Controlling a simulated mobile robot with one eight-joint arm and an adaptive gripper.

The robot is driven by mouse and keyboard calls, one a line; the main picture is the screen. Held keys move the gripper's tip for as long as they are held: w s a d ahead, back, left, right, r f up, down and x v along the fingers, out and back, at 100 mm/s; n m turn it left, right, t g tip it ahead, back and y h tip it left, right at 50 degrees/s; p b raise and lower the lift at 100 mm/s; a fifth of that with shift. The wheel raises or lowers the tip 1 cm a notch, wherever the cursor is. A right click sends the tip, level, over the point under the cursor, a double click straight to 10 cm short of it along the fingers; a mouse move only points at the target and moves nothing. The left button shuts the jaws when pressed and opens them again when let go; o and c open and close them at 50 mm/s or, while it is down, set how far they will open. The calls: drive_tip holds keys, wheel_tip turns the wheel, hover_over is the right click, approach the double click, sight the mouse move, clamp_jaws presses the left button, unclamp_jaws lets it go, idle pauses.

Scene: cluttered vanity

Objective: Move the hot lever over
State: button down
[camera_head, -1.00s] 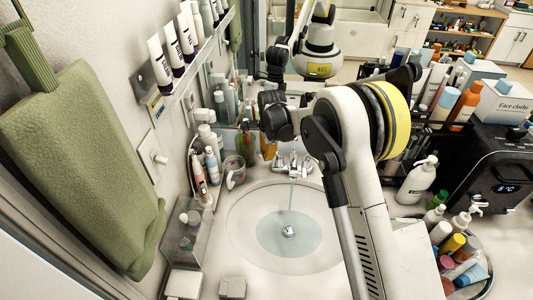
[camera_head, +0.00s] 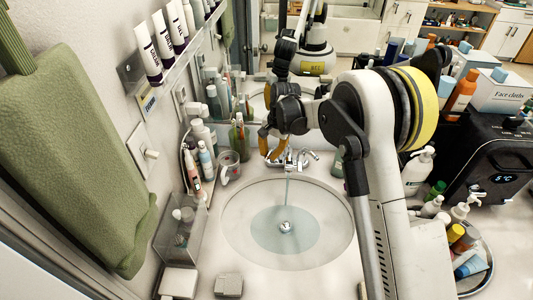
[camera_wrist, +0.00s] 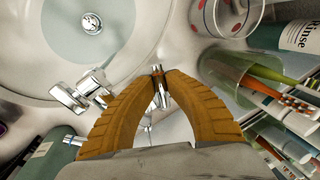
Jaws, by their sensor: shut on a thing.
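The chrome faucet (camera_head: 290,158) stands behind the sink, and a stream of water (camera_head: 288,190) runs from it into the basin. My gripper's orange fingers (camera_wrist: 160,80) are shut on a small chrome lever (camera_wrist: 157,88) in the wrist view, the one nearer the cups; I take it as the hot lever. The fingers partly hide it. The other lever (camera_wrist: 67,96) is free, past the spout (camera_wrist: 97,88). In the head view my gripper (camera_head: 268,150) is at the faucet's left side, and my arm hides part of the counter.
A clear cup (camera_head: 229,165) with red dots and several bottles stand left of the faucet. A toothbrush cup (camera_wrist: 243,75) is close beside my fingers. A white pump bottle (camera_head: 418,170) and a black appliance (camera_head: 480,165) stand to the right. The sink rim (camera_head: 232,245) is clear in front.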

drive_tip(key=shift+s+d+n, duration=0.15)
drive_tip(key=shift+d+n, duration=0.25)
drive_tip(key=shift+n, duration=0.4)
drive_tip(key=c, duration=1.4)
unclamp_jaws()
drive_tip(key=r, duration=0.4)
drive_tip(key=d+r, duration=0.1)
drive_tip(key=r, duration=0.3)
drive_tip(key=d+r, duration=0.1)
drive_tip(key=r, duration=0.2)
drive_tip(key=shift+s+d+r, duration=0.1)
drive_tip(key=shift+s+r, duration=0.15)
drive_tip(key=shift+r, duration=0.15)
